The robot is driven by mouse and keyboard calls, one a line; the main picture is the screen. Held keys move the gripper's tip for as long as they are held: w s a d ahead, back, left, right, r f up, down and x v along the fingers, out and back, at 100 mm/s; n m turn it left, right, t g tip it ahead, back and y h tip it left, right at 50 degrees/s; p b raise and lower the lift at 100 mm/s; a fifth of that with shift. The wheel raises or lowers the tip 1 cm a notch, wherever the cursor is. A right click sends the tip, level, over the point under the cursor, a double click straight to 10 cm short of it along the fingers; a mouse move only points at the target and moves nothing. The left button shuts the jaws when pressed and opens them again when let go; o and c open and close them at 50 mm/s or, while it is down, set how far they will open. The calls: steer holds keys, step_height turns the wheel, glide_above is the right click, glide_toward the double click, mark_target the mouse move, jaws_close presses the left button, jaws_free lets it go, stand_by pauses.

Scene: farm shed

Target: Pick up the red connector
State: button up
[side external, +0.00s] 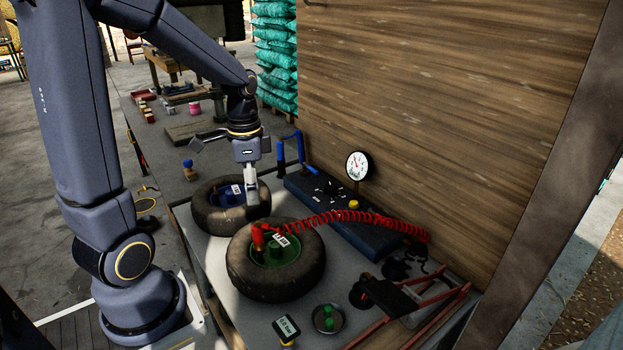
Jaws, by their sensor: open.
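The red connector (258,237) stands upright at the left part of the green hub (274,251) of the nearer tire (250,283). A coiled red hose (345,215) runs from near it toward the right. My gripper (251,199) points down over the farther tire (212,218), close to its blue hub (230,195). It is open, and I see nothing between its fingers. It is apart from the red connector, behind it and a little to the left. A white tag (281,240) lies beside the connector.
A dark blue panel (372,238) with a round gauge (357,165) stands behind the tires, before a wooden wall (450,90). Blue posts (281,152) rise at its left end. A small dish (328,318), a labelled block (286,328) and a red-handled tool (400,305) lie in front.

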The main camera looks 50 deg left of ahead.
mark_target(255, 222)
step_height(255, 222, down, 10)
steer(key=shift+s+f, duration=0.1)
steer(key=shift+w+a+f, duration=0.1)
steer(key=shift+w+f, duration=0.05)
steer(key=shift+f, duration=1.45)
steer(key=shift+w+f, duration=0.1)
steer(key=shift+f, duration=1.45)
steer(key=shift+c, duration=0.3)
jaws_close()
